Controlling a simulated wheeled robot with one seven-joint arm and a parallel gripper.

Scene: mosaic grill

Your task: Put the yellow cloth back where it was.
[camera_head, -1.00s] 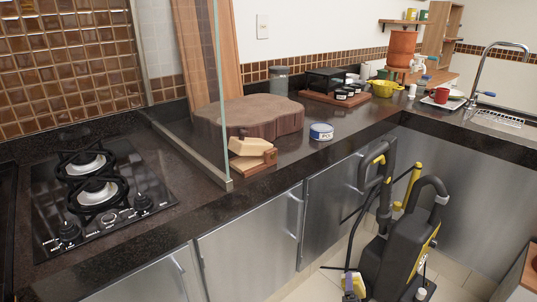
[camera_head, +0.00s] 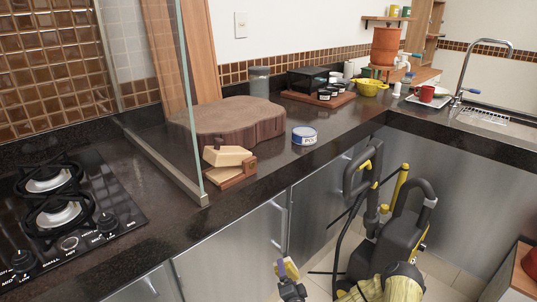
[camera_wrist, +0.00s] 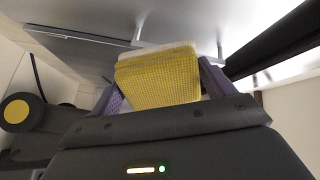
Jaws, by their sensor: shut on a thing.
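The yellow cloth (camera_wrist: 160,78) is a folded, textured pad with a pale layer along its top edge. It sits between the two purple fingers of my gripper (camera_wrist: 165,88) in the wrist view, and the jaws are closed on it. In the head view the cloth (camera_head: 291,268) shows as a small yellow patch at my gripper (camera_head: 287,270), low at the bottom centre. It is in front of the steel cabinet doors and below the counter's front edge. Much of the cloth is hidden by the fingers in the head view.
A glass panel (camera_head: 150,100) stands beside the cooktop (camera_head: 65,215). A black-and-yellow machine (camera_head: 385,235) stands on the floor at right.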

